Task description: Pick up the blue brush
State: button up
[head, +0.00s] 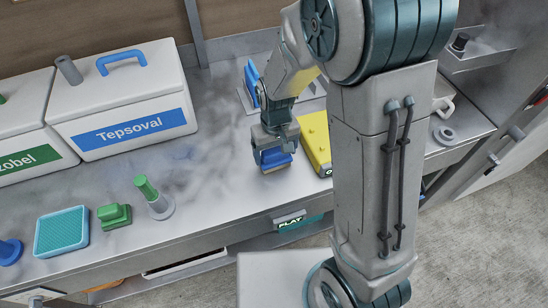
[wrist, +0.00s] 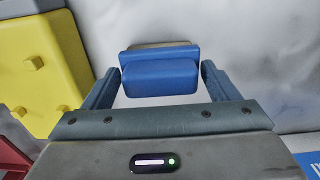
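The blue brush (head: 277,160) appears as a small blue block on the metal worktop, directly below my gripper (head: 272,146) in the head view. In the wrist view the blue brush (wrist: 158,78) is a rounded blue block with a thin beige strip along its far edge. The two fingers of my gripper (wrist: 161,72) are spread, one on each side of the brush, with their tips close to its ends. I cannot tell whether the tips touch it. The brush's underside is hidden.
A yellow block (head: 315,140) lies close to the right of the brush; its studded yellow face (wrist: 38,65) fills the wrist view's left side. Another blue item (head: 251,80) stands behind. A white Tepsoval box (head: 120,100) and a green brush (head: 114,215) are left.

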aim_at(279, 149)
jog(key=shift+r, duration=0.1)
jog(key=shift+r, duration=0.5)
jog(key=r, duration=0.3)
jog(key=shift+w+d+r+b, duration=0.25)
jog(key=shift+d+b, duration=0.15)
jog(key=w+d+r+b, duration=0.1)
jog(key=w+d+r, duration=0.3)
jog(key=d, duration=0.6)
notch_tip(279, 149, up, 2)
jog(key=shift+r, duration=0.2)
jog(key=shift+o, duration=1.4)
jog(key=shift+c, duration=0.8)
jog(key=shift+s+a, duration=0.1)
jog(key=shift+a, duration=0.05)
